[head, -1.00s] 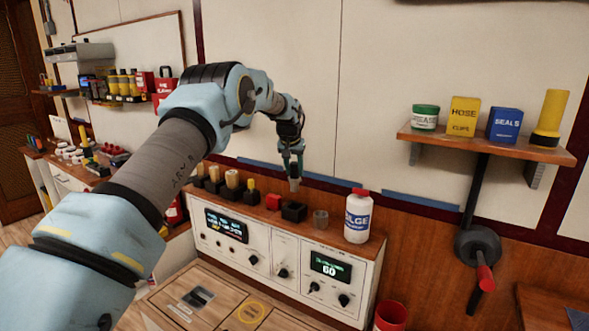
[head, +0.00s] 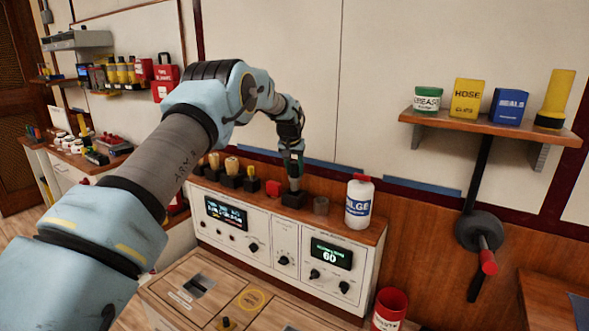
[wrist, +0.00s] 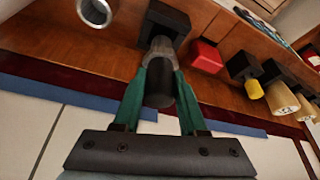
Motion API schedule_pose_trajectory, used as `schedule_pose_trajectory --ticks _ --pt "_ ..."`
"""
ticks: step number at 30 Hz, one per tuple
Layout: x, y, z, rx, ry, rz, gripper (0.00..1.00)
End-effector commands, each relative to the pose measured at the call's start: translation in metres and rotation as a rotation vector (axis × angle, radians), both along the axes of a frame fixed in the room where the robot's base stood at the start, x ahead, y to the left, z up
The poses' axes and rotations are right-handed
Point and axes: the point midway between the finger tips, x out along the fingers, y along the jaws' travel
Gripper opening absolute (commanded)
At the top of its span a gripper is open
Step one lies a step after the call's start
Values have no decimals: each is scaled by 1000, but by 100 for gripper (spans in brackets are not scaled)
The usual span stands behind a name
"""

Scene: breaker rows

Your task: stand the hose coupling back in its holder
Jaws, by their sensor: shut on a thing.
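The hose coupling (wrist: 160,85), a dark cylinder with a lighter metal end, is between the green fingers of my gripper (wrist: 161,80) in the wrist view. My gripper is shut on it. The black block holder (wrist: 168,22) is directly beyond the coupling's metal end. In the head view, my gripper (head: 294,178) points down right over the holder (head: 294,199) on the wooden shelf top, with the coupling nearly upright. The coupling's lower end meets the holder's top; I cannot tell how deep it sits.
A red block (head: 273,188) stands left of the holder and a grey cup (head: 321,205) right of it. A white bottle (head: 359,201) stands further right. Several black holders with yellow and cream-topped pieces (head: 232,172) stand to the left.

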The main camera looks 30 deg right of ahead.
Motion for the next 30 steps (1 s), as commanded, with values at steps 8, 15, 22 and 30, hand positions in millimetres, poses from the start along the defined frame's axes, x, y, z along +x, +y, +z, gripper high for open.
schedule_pose_trajectory --ticks 8,15,22,30 --pt "0 0 0 -1 -1 0 0" --pt "0 0 -6 -1 -1 0 0" --pt "0 0 -14 -1 -1 0 0" --pt "0 0 -23 -1 -1 0 0"
